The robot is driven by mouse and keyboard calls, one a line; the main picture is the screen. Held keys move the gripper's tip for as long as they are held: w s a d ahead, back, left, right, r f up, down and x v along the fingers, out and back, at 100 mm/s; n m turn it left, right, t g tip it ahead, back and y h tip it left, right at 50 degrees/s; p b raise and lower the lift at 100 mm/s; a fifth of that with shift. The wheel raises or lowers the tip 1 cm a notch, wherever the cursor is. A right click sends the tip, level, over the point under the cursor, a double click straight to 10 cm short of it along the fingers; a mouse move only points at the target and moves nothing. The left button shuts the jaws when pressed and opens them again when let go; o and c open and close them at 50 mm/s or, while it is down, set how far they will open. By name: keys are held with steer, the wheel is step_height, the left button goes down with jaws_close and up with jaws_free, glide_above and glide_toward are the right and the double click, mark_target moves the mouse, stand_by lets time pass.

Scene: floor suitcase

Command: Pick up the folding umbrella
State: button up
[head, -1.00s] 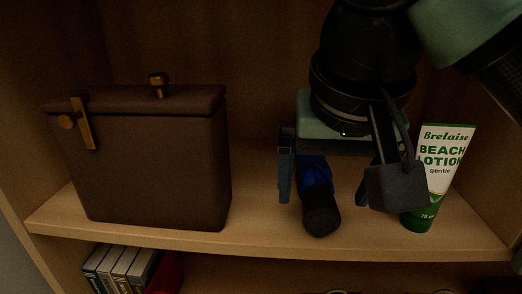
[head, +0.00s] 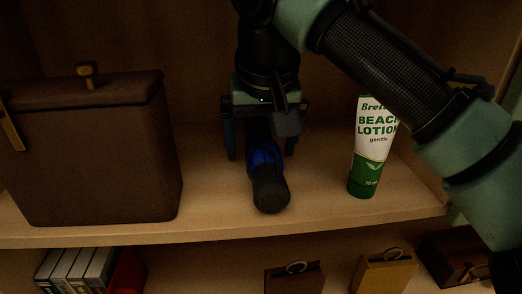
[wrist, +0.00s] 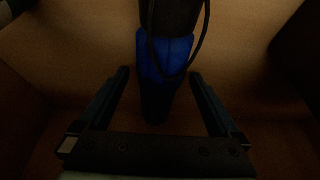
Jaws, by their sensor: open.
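The folding umbrella (head: 268,182) is blue with a black handle end. It lies on the wooden shelf with its handle toward the front edge. In the wrist view the blue umbrella (wrist: 167,58) runs between the fingers, with a dark cord loop beside its black handle. My gripper (head: 259,150) is open above the umbrella's rear part, one finger on each side of it. In the wrist view the gripper (wrist: 160,78) shows a gap on both sides of the umbrella. The umbrella's far end is dark and partly hidden by the gripper.
A brown box-shaped bag (head: 95,150) stands on the left of the shelf (head: 215,215). A white and green beach lotion tube (head: 371,150) stands upright to the right of the umbrella. Several books (head: 75,270) and small brown and tan bags (head: 385,272) are on the level below.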

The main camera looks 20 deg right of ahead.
steer(key=shift+s, duration=0.1)
jaws_close()
steer(key=shift+r, duration=0.1)
stand_by(0.3)
